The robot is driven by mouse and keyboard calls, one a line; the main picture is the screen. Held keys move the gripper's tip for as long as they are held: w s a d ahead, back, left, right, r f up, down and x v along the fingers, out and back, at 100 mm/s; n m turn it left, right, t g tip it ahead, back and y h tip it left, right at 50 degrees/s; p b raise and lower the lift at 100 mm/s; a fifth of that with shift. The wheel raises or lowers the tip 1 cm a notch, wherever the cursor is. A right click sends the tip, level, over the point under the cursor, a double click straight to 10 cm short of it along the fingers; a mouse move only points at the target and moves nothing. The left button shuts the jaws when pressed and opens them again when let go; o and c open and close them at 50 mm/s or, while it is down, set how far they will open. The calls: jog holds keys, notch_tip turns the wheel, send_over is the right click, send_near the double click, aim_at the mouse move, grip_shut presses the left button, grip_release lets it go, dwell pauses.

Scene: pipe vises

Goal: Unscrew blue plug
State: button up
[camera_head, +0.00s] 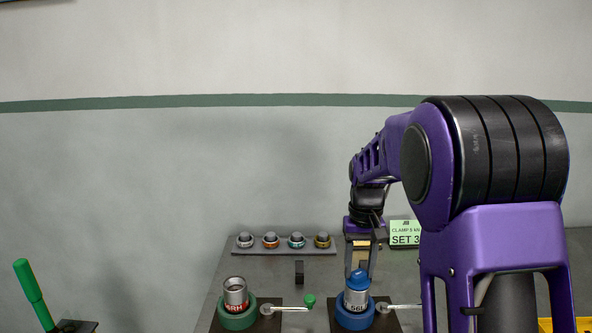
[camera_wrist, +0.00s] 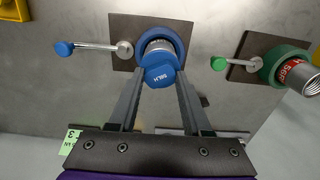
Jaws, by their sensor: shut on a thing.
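The blue plug (camera_head: 359,277) caps the metal pipe (camera_head: 356,299) that stands upright in the blue pipe vise (camera_head: 354,319). In the wrist view the plug (camera_wrist: 159,74) shows its flat lettered top, and the pipe and blue vise ring (camera_wrist: 178,37) are behind it. My gripper (camera_wrist: 160,80) has one finger on each side of the plug and is shut on it. In the head view my gripper (camera_head: 358,268) comes down from above and behind the plug. The threads under the plug are hidden.
A green vise (camera_head: 237,319) holds an open pipe with a red label on the left. Vise handles (camera_head: 293,309) stick out between and beside the vises. A rack of several small fittings (camera_head: 284,250) and a green sign (camera_head: 404,238) stand at the back. A yellow item (camera_wrist: 14,8) is also near.

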grip_shut()
jog(key=shift+r+m+p, duration=0.15)
jog(key=shift+m+p, duration=0.4)
jog(key=shift+m, duration=1.25)
jog(key=shift+o, duration=2)
grip_release()
grip_shut()
jog(key=shift+r+p, duration=0.55)
jog(key=shift+p, duration=0.4)
